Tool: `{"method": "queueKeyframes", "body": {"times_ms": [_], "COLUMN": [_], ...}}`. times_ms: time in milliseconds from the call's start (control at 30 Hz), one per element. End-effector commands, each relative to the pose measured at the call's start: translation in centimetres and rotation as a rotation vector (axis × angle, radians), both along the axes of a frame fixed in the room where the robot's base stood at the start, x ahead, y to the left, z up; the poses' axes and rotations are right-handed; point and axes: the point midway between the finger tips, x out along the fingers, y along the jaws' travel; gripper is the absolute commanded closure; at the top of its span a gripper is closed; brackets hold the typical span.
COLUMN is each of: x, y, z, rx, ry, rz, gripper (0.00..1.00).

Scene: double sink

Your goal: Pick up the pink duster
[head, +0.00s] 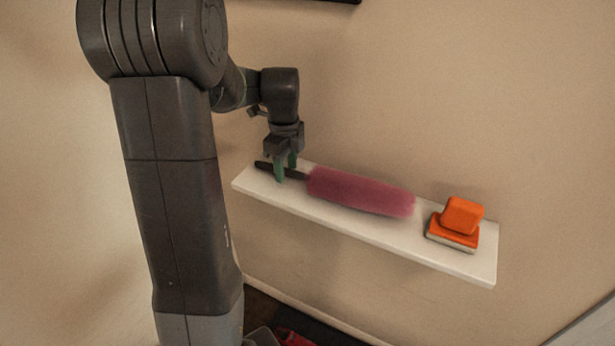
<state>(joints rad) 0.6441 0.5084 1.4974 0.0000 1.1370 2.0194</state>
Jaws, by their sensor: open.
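The pink duster (360,193) lies lengthwise on a white wall shelf (380,237). Its fluffy pink head points right and its dark handle (264,166) points left. My gripper (286,174) points down over the handle, close to where it meets the pink head. Its green fingers are open and appear to stand on either side of the handle. Part of the handle is hidden behind the fingers, and I cannot tell whether they touch it.
An orange scrubbing brush (459,222) stands at the right end of the shelf, just right of the duster head. The beige wall is close behind the shelf. Dark and red items (295,338) show low down, below the shelf.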

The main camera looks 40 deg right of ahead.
Motion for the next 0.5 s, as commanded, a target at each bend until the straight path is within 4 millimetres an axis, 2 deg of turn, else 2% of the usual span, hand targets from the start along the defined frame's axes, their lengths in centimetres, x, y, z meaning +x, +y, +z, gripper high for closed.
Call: {"method": "queueKeyframes", "body": {"times_ms": [167,400,500], "x": [0.02,0.02,0.02], "y": [-0.01,-0.01,-0.02], "z": [-0.01,0.02,0.03], "rx": [0.000,0.000,0.000], "ry": [-0.001,-0.001,-0.001], "rz": [0.000,0.000,0.000], "gripper": [0.55,1.00,1.00]}}
